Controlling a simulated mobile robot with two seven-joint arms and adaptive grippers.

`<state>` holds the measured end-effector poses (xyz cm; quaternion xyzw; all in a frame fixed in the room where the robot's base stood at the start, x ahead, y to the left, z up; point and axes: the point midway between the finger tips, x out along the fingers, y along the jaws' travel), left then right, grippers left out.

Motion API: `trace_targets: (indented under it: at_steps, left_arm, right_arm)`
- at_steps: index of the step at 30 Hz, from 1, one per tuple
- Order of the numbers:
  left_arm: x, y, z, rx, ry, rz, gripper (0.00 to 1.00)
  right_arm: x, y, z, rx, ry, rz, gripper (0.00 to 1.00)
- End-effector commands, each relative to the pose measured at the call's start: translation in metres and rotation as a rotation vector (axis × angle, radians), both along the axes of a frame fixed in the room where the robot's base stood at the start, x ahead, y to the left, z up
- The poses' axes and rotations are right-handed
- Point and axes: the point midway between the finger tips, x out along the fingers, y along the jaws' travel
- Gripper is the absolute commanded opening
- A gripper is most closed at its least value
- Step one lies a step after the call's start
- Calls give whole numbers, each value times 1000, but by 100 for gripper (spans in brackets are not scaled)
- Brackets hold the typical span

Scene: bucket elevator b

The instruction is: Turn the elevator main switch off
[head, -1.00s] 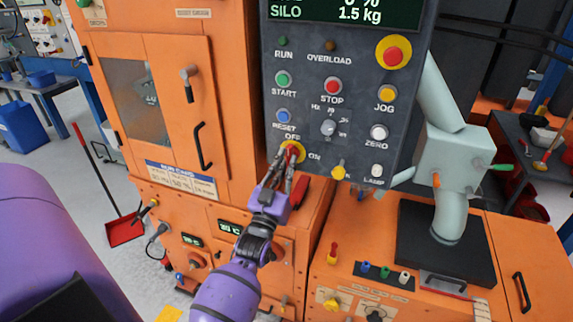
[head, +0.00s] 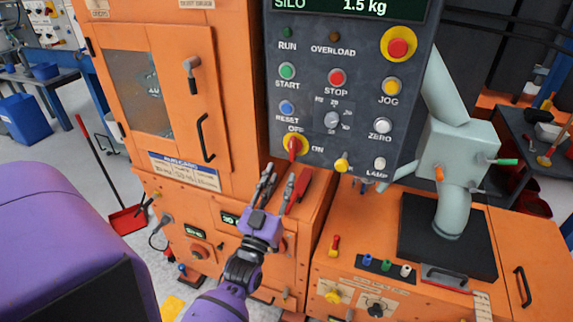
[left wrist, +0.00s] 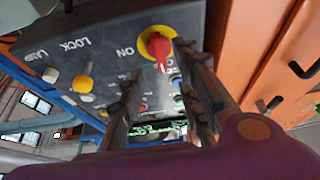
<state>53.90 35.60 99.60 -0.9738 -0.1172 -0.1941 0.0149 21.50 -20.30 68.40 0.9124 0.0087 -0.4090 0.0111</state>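The main switch (head: 295,146) is a red handle on a yellow disc at the lower left of the grey control panel (head: 350,60). Its handle stands upright in the head view, in line with the OFF label above; ON is to the right. In the left wrist view, the switch (left wrist: 158,45) appears upside down, its handle towards the partly hidden OFF label. My left gripper (head: 277,182) is below the switch and apart from it, its fingers spread and empty. The left wrist view shows a gap between the fingers (left wrist: 160,100). My right gripper is not in view.
Above the switch are a blue RESET button (head: 287,108), a green START button (head: 287,71) and a red STOP button (head: 337,77). A yellow knob (head: 342,163) is to the right. A red object (head: 301,187) is beside my gripper. An orange cabinet (head: 165,100) stands left.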

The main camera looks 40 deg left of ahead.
Motion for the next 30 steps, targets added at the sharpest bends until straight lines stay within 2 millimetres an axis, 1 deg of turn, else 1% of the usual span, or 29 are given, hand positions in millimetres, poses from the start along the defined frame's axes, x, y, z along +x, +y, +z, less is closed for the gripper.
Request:
trace_targets:
  at_steps: [1, 3, 6, 9, 13, 27, 29, 30]
  left_arm:
    - [-10, -2, -5, -1, 3, 0, 31]
    - [-20, -5, -9, 0, 2, 0, 31]
    - [-31, -8, -13, 0, 1, 0, 31]
    - [-37, -9, -16, -1, 0, 0, 31]
    - [-39, -10, -17, 0, -1, -1, 31]
    - [-39, -10, -17, -1, 1, -1, 31]
    - [-37, -10, -21, -4, 18, -1, 31]
    - [-35, -10, -26, -8, 42, -2, 31]
  right_arm:
    - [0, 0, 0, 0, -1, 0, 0]
    - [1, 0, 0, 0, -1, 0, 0]
    - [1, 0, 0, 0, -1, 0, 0]
    - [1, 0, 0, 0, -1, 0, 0]
    - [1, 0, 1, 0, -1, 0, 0]
    - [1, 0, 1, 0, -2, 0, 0]
    - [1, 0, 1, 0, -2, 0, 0]
    - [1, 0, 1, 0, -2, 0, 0]
